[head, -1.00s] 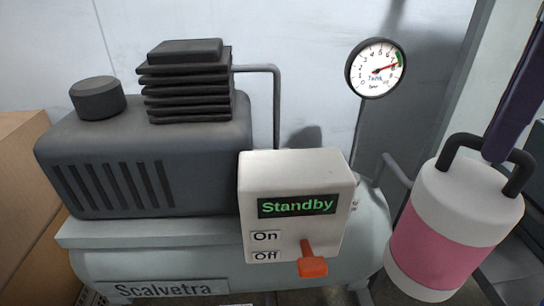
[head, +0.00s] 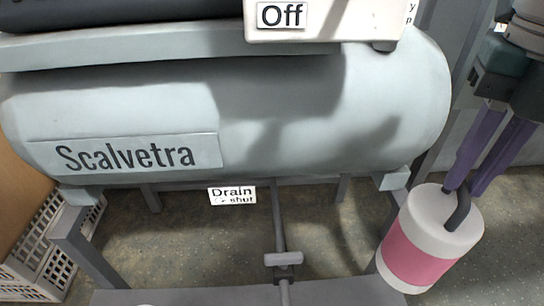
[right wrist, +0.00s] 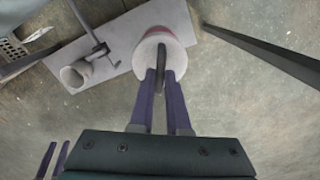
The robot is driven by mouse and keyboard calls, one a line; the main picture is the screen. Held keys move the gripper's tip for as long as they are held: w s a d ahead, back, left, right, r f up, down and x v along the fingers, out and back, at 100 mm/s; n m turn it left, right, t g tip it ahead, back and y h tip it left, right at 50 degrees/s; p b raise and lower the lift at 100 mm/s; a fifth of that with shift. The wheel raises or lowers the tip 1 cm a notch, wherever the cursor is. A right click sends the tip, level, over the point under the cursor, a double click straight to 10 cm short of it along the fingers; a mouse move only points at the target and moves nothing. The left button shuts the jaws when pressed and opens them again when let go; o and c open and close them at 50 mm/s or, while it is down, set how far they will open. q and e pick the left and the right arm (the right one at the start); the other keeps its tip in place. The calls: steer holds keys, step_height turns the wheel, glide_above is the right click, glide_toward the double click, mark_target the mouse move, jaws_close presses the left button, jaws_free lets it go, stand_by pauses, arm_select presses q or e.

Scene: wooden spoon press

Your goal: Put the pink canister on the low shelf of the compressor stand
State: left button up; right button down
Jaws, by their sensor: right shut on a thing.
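The pink canister (head: 420,255), white with a pink band and a dark loop handle, hangs at the right in the head view. My right gripper (head: 460,190) is shut on its handle. In the right wrist view the canister (right wrist: 166,38) shows from above, overlapping the end of the low shelf (right wrist: 122,62); I cannot tell its height above it. The compressor stand's low shelf (head: 210,298) shows at the bottom of the head view, to the canister's left. My left gripper (right wrist: 59,143) shows only in the right wrist view, its fingers apart and empty.
The compressor tank (head: 300,110) is above the shelf. A stand leg (head: 85,245) and a white crate (head: 40,255) are at the left. Bare floor lies around the shelf.

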mark_target(441, 235)
arm_select(q)
step_height(441, 235, down, 8)
steer(key=b, duration=0.6)
steer(key=shift+a+f, duration=0.15)
steer(key=shift+f, duration=0.05)
arm_select(e)
steer(key=f+n, duration=0.2)
steer(key=f, duration=0.1)
steer(key=f+n, duration=0.1)
steer(key=f, duration=0.3)
steer(key=d+f+n, duration=0.1)
steer(key=f+n, duration=0.1)
steer(key=f, duration=0.2)
steer(key=shift+s+d+n, duration=0.1)
steer(key=shift+s+n, duration=0.1)
steer(key=shift+n, duration=0.1)
arm_select(q)
step_height(441, 235, down, 14)
steer(key=b, duration=1.3)
steer(key=shift+r+b, duration=0.25)
steer(key=shift+b, duration=0.05)
arm_select(e)
step_height(441, 235, down, 20)
steer(key=shift+r, duration=0.15)
steer(key=c, duration=0.9)
jaws_free()
